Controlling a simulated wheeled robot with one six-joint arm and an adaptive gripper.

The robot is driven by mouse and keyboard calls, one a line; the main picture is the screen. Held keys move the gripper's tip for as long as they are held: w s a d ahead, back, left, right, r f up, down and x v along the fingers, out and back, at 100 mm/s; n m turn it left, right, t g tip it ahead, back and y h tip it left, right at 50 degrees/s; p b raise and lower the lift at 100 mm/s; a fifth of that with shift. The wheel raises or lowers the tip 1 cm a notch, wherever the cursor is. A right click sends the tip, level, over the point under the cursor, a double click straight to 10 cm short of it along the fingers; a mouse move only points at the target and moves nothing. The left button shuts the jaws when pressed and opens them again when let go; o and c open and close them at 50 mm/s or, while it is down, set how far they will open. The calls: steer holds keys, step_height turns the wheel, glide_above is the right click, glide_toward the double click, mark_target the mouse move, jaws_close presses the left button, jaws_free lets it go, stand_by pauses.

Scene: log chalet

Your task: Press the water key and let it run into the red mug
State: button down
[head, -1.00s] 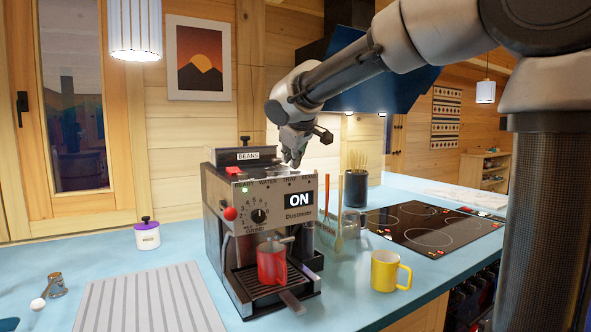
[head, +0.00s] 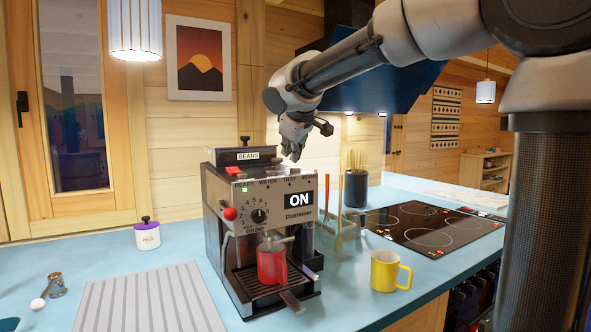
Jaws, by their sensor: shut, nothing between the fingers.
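The coffee machine (head: 222,235) stands on the blue counter, with a lit "ON" display and a green light under READY. The label row on its upper front includes WATER; the water key itself is too small to make out. The red mug (head: 271,266) stands upright on the drip tray (head: 252,291), under the machine's outlet. No stream of water can be made out, and the mug's inside is hidden. My gripper (head: 294,158) is shut and empty, pointing down just above the machine's top, over its right part. Whether the fingertips touch the machine cannot be told.
A yellow mug (head: 388,271) stands to the right, near the counter's front edge. A black pot of sticks (head: 356,190) and the hob (head: 425,228) are behind it. A grey striped mat (head: 150,300) and a white jar (head: 147,235) lie left of the machine.

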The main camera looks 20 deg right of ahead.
steer(key=shift+r, duration=2.5)
steer(key=s+d+f+m+g, duration=0.1)
steer(key=s+d+f+m, duration=0.1)
steer(key=s+d+f, duration=0.35)
steer(key=s+d+f+m+g, duration=0.1)
steer(key=s+d+f+m, duration=0.1)
steer(key=s+d, duration=0.5)
steer(key=s+d+f+m+g, duration=0.1)
steer(key=s+f+m, duration=0.1)
steer(key=s+f, duration=0.5)
steer(key=s+d+f+m+g, duration=0.2)
steer(key=s+f, duration=0.6)
steer(key=s, duration=0.6)
steer(key=shift+s+d+f, duration=0.2)
steer(key=shift+s+d, duration=0.05)
steer(key=shift+s, duration=0.05)
stand_by(1.8)
